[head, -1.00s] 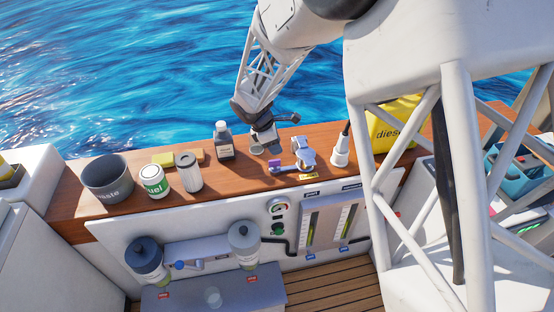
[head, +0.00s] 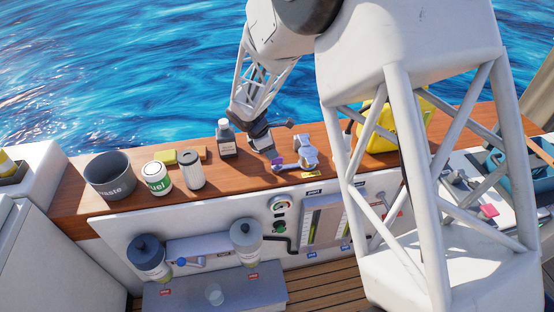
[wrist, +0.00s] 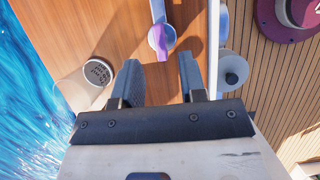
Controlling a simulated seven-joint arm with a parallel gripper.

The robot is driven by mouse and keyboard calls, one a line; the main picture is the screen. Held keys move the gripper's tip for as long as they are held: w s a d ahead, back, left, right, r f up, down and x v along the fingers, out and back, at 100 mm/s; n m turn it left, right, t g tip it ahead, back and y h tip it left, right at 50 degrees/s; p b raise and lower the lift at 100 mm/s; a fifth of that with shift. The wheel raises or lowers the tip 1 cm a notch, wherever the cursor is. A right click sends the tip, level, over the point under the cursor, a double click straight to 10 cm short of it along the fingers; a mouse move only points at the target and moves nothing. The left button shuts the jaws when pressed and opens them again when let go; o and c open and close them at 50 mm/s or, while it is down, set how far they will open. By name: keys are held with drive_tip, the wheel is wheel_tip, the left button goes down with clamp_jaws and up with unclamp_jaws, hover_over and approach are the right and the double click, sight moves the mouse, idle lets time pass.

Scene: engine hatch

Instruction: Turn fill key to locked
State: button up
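The fill key appears to be the small fitting with a purple part (head: 279,164) and a grey lever on the wooden counter in the head view. In the wrist view its purple part (wrist: 162,38) lies on a round grey-blue piece, with a pale bar running up out of frame. My gripper (head: 265,146) is just left of the fitting in the head view, low over the counter. In the wrist view my gripper (wrist: 160,76) is open and empty, and the purple part lies beyond the fingertips, apart from them. The key's lock marking is not readable.
A dark bottle (head: 226,140) stands close left of my gripper. A filter can (head: 193,170), fuel can (head: 156,178) and waste bucket (head: 109,176) stand further left. A yellow diesel can (head: 378,128) is right. A pale cylinder with text (wrist: 92,80) is left of the fingers.

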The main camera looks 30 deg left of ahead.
sight(277, 159)
drive_tip(key=shift+x, duration=2.85)
drive_tip(key=shift+c, duration=0.3)
clamp_jaws()
